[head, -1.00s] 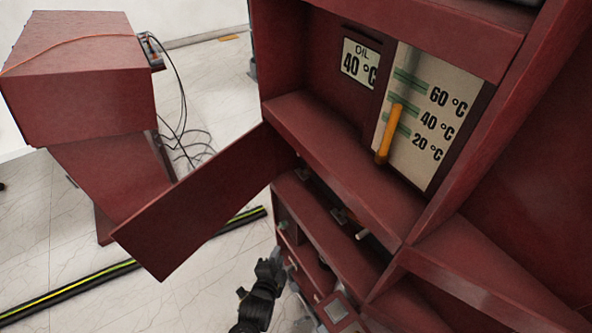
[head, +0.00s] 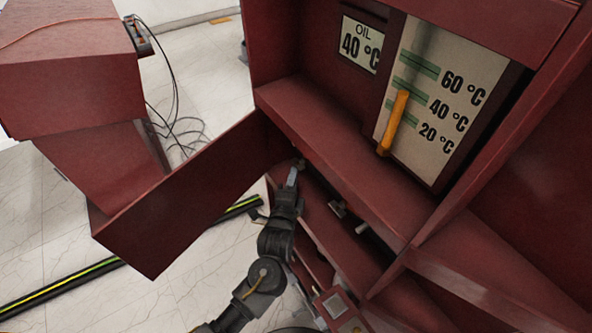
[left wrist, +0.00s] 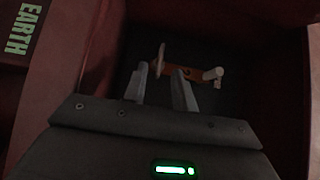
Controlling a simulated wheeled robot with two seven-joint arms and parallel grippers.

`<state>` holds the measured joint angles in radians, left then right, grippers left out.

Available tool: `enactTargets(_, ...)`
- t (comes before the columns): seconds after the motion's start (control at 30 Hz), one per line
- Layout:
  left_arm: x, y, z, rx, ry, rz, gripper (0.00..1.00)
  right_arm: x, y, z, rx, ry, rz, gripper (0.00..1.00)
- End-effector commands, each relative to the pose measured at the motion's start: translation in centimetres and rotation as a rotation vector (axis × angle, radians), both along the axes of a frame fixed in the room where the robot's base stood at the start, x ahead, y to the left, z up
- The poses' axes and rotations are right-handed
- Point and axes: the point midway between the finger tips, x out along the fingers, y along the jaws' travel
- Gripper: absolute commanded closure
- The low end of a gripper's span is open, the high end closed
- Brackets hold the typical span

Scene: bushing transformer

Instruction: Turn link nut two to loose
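My left gripper (head: 292,176) reaches up into the dark compartment below the gauge shelf in the head view. In the left wrist view its two grey fingers (left wrist: 160,74) stand apart with a gap between them. Just beyond the fingertips is an orange link bar (left wrist: 186,72). An upright flat grey piece (left wrist: 161,58) crosses the bar's left end, in line with the gap. A pale knob (left wrist: 213,74) sits at its right end. Contact with the fingers cannot be told. Which piece is link nut two cannot be told. My right gripper is not in view.
A red door panel (head: 185,195) stands open left of my left arm. Grey fittings (head: 338,208) and a pale peg (head: 362,228) show farther right in the compartment. An EARTH label (left wrist: 22,32) is at the left. A red cabinet (head: 75,75) with cables stands at the left.

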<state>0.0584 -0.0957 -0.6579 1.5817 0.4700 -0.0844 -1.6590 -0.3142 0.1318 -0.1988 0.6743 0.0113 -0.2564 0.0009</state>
Motion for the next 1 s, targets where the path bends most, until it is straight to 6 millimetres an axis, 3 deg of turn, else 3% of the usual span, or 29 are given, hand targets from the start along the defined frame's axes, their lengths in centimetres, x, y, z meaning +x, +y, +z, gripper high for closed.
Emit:
enactTargets(0.23,3.0,-0.8,0.0,0.0,0.0,-0.003,0.73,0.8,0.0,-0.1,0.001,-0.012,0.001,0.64)
enactTargets(0.6,3.5,-0.9,0.0,-0.002,0.001,-0.003,0.73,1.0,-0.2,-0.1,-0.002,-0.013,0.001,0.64)
enactTargets(0.8,3.5,-0.9,0.0,-0.001,0.001,-0.003,0.99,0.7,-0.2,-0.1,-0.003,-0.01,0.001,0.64)
enactTargets(1.0,3.5,-0.8,0.1,-0.004,0.006,-0.003,1.0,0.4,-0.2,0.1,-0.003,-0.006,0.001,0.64)
